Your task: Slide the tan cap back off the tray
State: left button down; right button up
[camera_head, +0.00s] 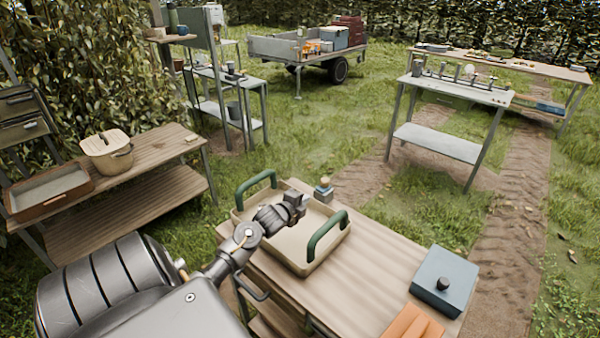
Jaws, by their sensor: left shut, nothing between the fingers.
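The tan tray (302,268) with two green arched handles stands on the near wooden table. Its inside looks flat and tan; I cannot tell whether that surface is a cap or the tray floor. A small blue-grey piece with a rounded tan top (325,182) stands right at the tray's far rim; whether it touches is unclear. My left gripper (299,202) is shut and empty over the tray, between the handles. My left arm hides the tray's near-left side. My right gripper is not in view.
A blue-grey box (441,282) with a black knob and an orange item (413,325) lie at the table's right end. Bare tabletop (375,275) lies between them and the tray. A side bench at left holds a lidded pot (108,155) and a shallow box (48,193).

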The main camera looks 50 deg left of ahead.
pick_arm(q)
jog(key=shift+v, duration=1.25)
jog(key=shift+a, duration=0.15)
jog(key=shift+r, duration=0.1)
